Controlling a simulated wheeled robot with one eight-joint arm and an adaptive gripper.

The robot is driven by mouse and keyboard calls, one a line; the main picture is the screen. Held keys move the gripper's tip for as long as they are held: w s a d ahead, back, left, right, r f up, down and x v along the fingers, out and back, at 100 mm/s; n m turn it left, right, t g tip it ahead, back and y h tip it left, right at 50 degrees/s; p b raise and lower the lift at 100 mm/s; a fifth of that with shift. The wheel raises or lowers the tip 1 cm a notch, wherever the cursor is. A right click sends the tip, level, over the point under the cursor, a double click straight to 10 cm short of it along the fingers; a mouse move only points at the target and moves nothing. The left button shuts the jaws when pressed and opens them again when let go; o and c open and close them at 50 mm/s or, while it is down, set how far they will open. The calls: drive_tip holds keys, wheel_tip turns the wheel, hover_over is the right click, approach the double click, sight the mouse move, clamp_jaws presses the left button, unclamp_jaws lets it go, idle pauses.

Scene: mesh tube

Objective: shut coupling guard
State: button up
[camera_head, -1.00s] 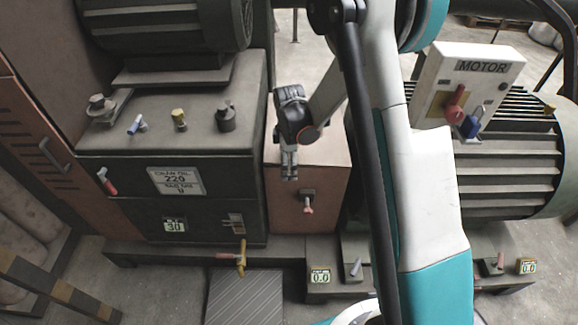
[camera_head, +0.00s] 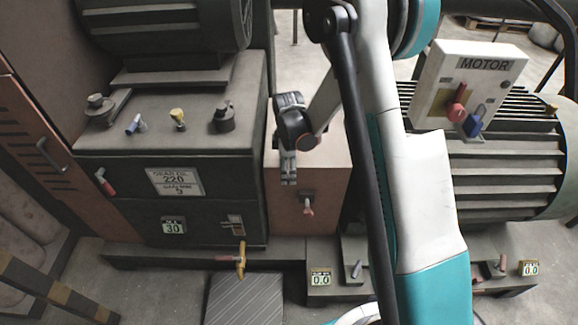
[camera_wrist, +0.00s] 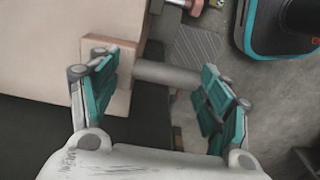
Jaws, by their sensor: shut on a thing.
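The coupling guard (camera_head: 330,182) is an orange-brown box between the dark gearbox and the motor. My gripper (camera_head: 288,172) points down at the guard's upper left part, next to the gearbox. In the wrist view the guard's tan panel (camera_wrist: 60,45) fills the upper left. There my gripper (camera_wrist: 160,98) has its teal fingers well apart, the left one over a tan edge piece, with a grey bar (camera_wrist: 168,76) between them. The exact contact is hard to see.
The gearbox (camera_head: 195,180) stands close on the left, with valves on top. The motor (camera_head: 500,165) and its white control box (camera_head: 465,85) are on the right. My arm hides the guard's right side. Floor is open in front around a ribbed plate (camera_head: 245,300).

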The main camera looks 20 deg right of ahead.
drive_tip(key=shift+a+f, duration=0.1)
drive_tip(key=shift+f, duration=0.15)
drive_tip(key=o, duration=1.5)
wheel_tip(320, 180, up, 12)
